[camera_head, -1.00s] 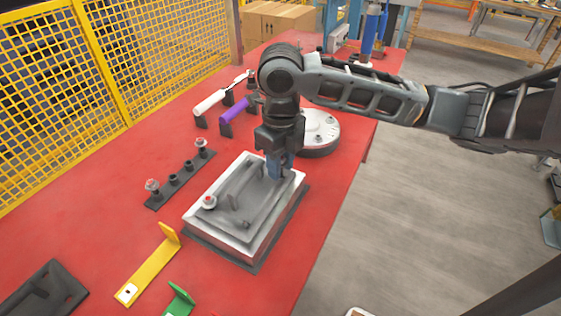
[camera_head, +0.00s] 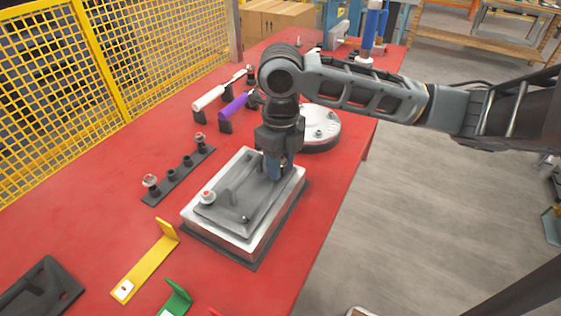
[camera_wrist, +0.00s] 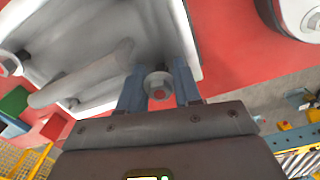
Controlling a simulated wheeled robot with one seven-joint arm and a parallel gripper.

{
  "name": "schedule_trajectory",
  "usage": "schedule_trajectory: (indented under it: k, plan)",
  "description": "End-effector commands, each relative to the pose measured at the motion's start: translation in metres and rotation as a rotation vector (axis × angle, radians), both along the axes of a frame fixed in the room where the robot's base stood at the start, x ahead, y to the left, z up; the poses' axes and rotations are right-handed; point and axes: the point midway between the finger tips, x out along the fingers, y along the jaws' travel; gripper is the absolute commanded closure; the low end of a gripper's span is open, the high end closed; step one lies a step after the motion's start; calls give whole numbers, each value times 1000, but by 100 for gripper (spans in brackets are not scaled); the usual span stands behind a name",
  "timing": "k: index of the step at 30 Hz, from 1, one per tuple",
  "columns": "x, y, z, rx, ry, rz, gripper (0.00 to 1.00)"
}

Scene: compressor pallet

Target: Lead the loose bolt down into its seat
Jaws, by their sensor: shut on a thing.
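A metal plate (camera_head: 235,232) with a raised grey cover (camera_head: 250,200) lies on the red table. My gripper (camera_head: 273,172) points straight down over the plate's far right corner. Another bolt with a red-marked head (camera_head: 208,197) stands at the cover's left corner.
A black rack (camera_head: 178,175) with two bolts stands left of the plate. Yellow (camera_head: 145,262) and green (camera_head: 178,300) brackets lie in front. A round metal cover (camera_head: 322,128) and white- and purple-handled tools (camera_head: 238,104) lie behind. A yellow mesh fence (camera_head: 60,90) borders the left.

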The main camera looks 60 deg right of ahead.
Motion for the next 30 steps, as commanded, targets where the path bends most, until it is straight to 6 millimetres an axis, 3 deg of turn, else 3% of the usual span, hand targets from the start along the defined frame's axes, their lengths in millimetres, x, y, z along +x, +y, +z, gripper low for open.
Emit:
schedule_trajectory:
  k: [12,13,21,30]
  plan:
    - [0,1,-1,1,0,0,94]
    - [0,1,-1,1,1,1,64]
    - [0,0,-1,0,1,-1,38]
    - [0,0,-1,-1,1,-1,37]
